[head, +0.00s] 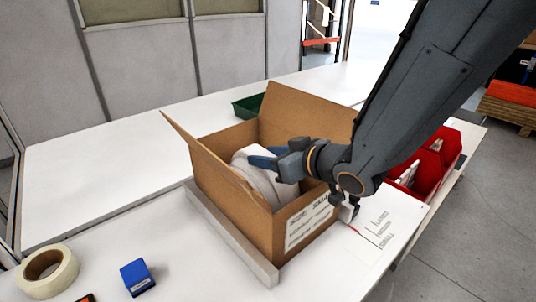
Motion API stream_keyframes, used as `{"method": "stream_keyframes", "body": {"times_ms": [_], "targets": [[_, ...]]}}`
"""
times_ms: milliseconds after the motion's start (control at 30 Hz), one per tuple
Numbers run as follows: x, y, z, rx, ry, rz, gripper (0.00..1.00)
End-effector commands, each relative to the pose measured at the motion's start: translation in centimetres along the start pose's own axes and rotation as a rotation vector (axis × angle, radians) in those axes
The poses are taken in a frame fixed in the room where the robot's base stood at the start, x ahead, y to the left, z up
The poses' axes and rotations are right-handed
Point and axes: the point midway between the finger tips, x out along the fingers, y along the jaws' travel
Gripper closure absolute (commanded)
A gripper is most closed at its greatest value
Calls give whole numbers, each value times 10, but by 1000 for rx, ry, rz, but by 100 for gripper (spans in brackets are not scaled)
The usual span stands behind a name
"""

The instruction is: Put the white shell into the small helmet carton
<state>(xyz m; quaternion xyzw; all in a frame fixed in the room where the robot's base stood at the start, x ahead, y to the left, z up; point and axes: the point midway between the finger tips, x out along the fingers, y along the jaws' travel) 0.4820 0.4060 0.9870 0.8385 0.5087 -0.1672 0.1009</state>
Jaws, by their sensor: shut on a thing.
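The white shell (262,184) is inside the open cardboard carton (232,193), with its upper part showing above the near wall. My gripper (268,161) reaches in from the right over the carton's rim and is shut on the shell near its top. The carton's flaps stand open, and printed lettering marks its near right side. The lower part of the shell and the carton's floor are hidden by the walls, so I cannot tell whether the shell touches the bottom.
A pale rail (230,236) lies along the carton's left side. A tape roll (47,272) and a blue block (137,278) lie at the front left. Red bins (433,158) stand to the right, and a green tray (248,106) stands behind. The white table (90,185) is clear at the left.

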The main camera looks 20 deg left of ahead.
Motion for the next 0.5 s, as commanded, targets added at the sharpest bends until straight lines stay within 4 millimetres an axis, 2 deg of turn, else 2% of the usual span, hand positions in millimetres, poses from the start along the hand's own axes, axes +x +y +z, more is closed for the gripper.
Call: {"method": "stream_keyframes", "body": {"times_ms": [500], "targets": [[7,0,17,-1,1,0,100]]}}
